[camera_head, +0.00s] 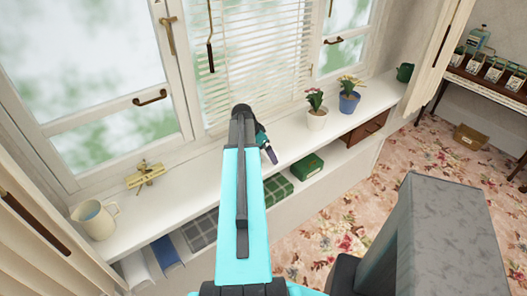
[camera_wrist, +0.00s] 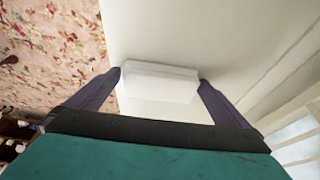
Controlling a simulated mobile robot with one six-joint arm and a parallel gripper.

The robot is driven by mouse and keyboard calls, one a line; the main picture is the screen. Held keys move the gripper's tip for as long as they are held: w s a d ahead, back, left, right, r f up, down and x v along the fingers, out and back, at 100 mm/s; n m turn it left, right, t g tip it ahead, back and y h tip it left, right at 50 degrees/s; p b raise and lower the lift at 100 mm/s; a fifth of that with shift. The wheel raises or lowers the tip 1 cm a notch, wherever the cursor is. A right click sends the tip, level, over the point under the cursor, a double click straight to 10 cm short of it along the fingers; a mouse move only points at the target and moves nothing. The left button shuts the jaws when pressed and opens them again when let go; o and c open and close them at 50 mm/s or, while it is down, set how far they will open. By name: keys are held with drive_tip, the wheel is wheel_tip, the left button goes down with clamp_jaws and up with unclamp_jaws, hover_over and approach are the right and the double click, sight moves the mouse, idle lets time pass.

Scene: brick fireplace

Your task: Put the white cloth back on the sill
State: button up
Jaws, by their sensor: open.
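The white cloth (camera_wrist: 160,84) shows in the wrist view as a folded white block against the white sill (camera_wrist: 190,30). It lies between my gripper's (camera_wrist: 159,78) two dark fingers, which are spread to its left and right ends. My gripper is open; whether the fingers touch the cloth I cannot tell. In the head view my gripper (camera_head: 270,154) is over the middle of the sill (camera_head: 185,178), near its front edge. The cloth is not visible there, probably hidden by my arm.
On the sill stand a cream jug (camera_head: 95,220), a brass object (camera_head: 145,177), a white flowerpot (camera_head: 316,118), a blue flowerpot (camera_head: 348,102) and a green mug (camera_head: 404,73). Below are folded plaid cloth (camera_head: 201,231), a green box (camera_head: 307,167) and books (camera_head: 167,252). Blinds (camera_head: 260,60) hang behind.

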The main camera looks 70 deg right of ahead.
drive_tip(key=shift+r, duration=0.2)
drive_tip(key=b+v, duration=0.2)
drive_tip(key=v, duration=0.9)
drive_tip(key=shift+a+r+b, duration=0.15)
drive_tip(key=shift+r+b, duration=0.15)
drive_tip(key=shift+r, duration=0.1)
drive_tip(key=shift+r, duration=0.1)
idle(0.4)
